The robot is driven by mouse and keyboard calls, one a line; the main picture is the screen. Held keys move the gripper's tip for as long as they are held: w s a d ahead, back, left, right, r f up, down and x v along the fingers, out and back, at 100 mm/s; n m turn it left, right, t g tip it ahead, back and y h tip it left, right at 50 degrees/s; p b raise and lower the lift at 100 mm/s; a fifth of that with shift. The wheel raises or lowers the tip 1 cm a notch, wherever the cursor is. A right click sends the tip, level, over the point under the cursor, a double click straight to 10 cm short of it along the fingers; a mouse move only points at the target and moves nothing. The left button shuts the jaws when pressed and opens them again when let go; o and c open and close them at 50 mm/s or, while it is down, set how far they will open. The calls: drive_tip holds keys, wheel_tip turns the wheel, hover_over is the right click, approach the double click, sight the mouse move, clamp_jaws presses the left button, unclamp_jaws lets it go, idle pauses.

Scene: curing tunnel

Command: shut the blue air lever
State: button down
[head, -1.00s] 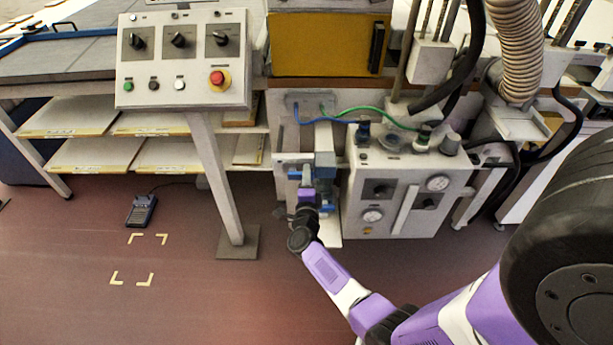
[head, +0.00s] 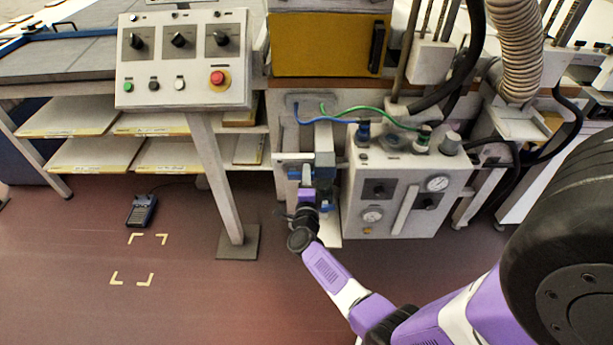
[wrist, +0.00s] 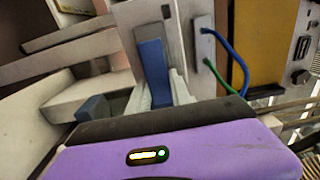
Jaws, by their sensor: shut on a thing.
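The blue air lever (wrist: 152,62) is a flat blue bar in the wrist view, standing out from a light grey plate. My gripper (wrist: 158,92) has its two pale fingers on either side of the bar, shut on it. The lever's lower end is hidden behind the fingers and the purple gripper body. In the head view my gripper (head: 306,193) is at the front of the grey valve fitting, left of the air unit. Several blue parts show around it there, and I cannot tell clearly which one is the lever.
A pale air unit (head: 408,190) with gauges and knobs stands close on the right. Blue (head: 341,121) and green hoses run above the fitting. A control box (head: 182,70) on a slanted post stands to the left.

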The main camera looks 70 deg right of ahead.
drive_tip(key=shift+f, duration=0.2)
drive_tip(key=shift+f+m+b, duration=0.25)
drive_tip(key=shift+m+b, duration=0.25)
drive_tip(key=shift+b, duration=0.2)
drive_tip(key=f+m+b, duration=0.1)
drive_tip(key=m+b, duration=0.2)
drive_tip(key=shift+w+a+f, duration=0.1)
drive_tip(key=shift+w+f, duration=0.05)
drive_tip(key=shift+f, duration=0.05)
drive_tip(key=shift+w+a+f+m+b, duration=0.35)
drive_tip(key=shift+w+m+b, duration=0.3)
drive_tip(key=shift+m+b, duration=1.45)
drive_tip(key=shift+w+a+f+m+b, duration=0.2)
drive_tip(key=shift+w+f+m+b, duration=0.35)
drive_tip(key=shift+m+b, duration=1.55)
drive_tip(key=shift+w+a+f+m+b, duration=0.3)
drive_tip(key=shift+w+m+b, duration=0.4)
drive_tip(key=shift+m+b, duration=1.35)
drive_tip(key=shift+m+p, duration=0.6)
drive_tip(key=shift+m, duration=0.15)
drive_tip(key=c, duration=1.2)
unclamp_jaws()
drive_tip(key=shift+o, duration=0.2)
drive_tip(key=shift+r, duration=0.1)
